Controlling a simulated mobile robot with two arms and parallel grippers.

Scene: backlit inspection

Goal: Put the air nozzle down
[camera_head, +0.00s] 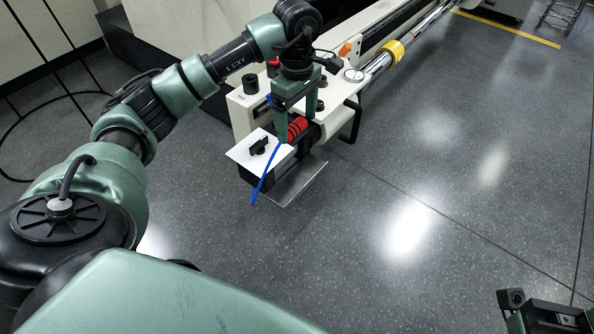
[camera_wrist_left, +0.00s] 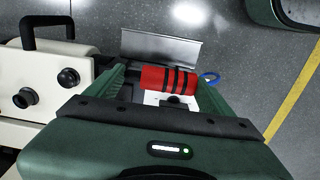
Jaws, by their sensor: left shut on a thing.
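The air nozzle appears to be the red, black-banded piece (camera_head: 298,128) with a thin blue part (camera_head: 263,178) hanging beside it. My left gripper (camera_head: 293,127) points down at the machine's end and is shut on it. In the left wrist view, the red body (camera_wrist_left: 155,79) lies crosswise between the two fingers of my left gripper (camera_wrist_left: 165,85), and a bit of blue (camera_wrist_left: 209,78) shows at its right end. Whether its underside touches anything is hidden. The body of my right gripper (camera_head: 545,315) shows only at the bottom right corner; its fingers are out of frame.
A white plate (camera_head: 240,154) with a black clip (camera_head: 259,146) sits just left of the nozzle. A bent metal sheet (camera_head: 298,184) sticks out below. Grey floor to the right is clear.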

